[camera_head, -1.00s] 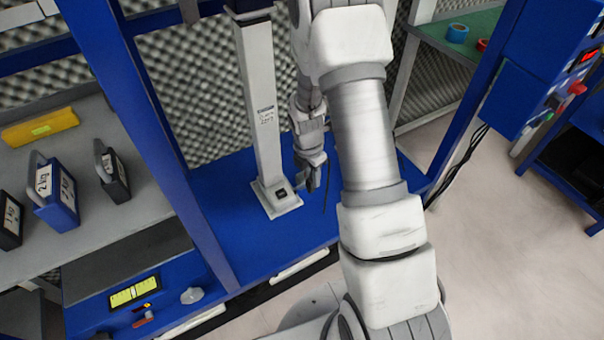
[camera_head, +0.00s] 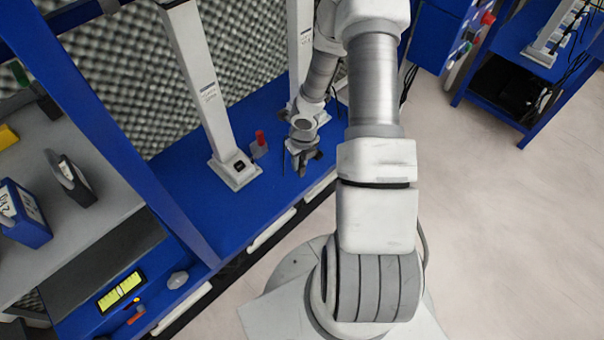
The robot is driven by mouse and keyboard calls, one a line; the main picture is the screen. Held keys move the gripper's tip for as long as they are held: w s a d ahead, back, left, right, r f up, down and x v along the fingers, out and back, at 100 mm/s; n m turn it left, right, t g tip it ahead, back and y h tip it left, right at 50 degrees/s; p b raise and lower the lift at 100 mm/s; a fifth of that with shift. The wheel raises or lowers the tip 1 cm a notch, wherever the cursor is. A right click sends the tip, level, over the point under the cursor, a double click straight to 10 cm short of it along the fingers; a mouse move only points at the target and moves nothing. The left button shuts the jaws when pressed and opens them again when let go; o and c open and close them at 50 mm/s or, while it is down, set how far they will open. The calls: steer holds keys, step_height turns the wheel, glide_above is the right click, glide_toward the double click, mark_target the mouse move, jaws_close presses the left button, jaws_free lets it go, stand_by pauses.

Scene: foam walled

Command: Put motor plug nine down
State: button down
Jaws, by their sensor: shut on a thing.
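My gripper (camera_head: 303,168) hangs low over the blue bench (camera_head: 205,205), right of the near grey-white post and close to the bench's front edge. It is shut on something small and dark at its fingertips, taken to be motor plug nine. The plug's shape and marking are too small and too hidden by the fingers to make out. I cannot tell whether it touches the bench. A thin dark line runs down just left of the gripper.
A grey-white post (camera_head: 205,95) stands on the bench, with a second post (camera_head: 298,50) behind my arm. A small red-topped piece (camera_head: 260,143) stands between the near post and my gripper. Weights (camera_head: 22,213) and a yellow display (camera_head: 121,291) are at left. Bench before the near post is clear.

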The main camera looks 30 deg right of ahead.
steer(key=shift+s+a+f+n, duration=0.15)
steer(key=shift+s+n, duration=0.35)
steer(key=shift+n, duration=0.1)
steer(key=shift+s+a+f+n, duration=0.15)
steer(key=shift+s+n, duration=0.35)
steer(key=shift+n, duration=0.1)
steer(key=shift+a+f, duration=0.15)
steer(key=shift+w+a+f+b, duration=0.95)
steer(key=shift+a+f+b, duration=0.15)
steer(key=shift+a+f, duration=0.65)
steer(key=shift+w+a+f+b, duration=0.9)
steer(key=shift+a+f+b, duration=0.25)
steer(key=shift+a+f, duration=0.55)
steer(key=shift+w+a+f+b, duration=1.05)
steer(key=shift+a+f, duration=0.45)
steer(key=shift+f, duration=0.4)
steer(key=shift+s, duration=0.1)
steer(key=shift+f, duration=0.2)
steer(key=c, duration=0.7)
jaws_free()
steer(key=shift+r, duration=0.1)
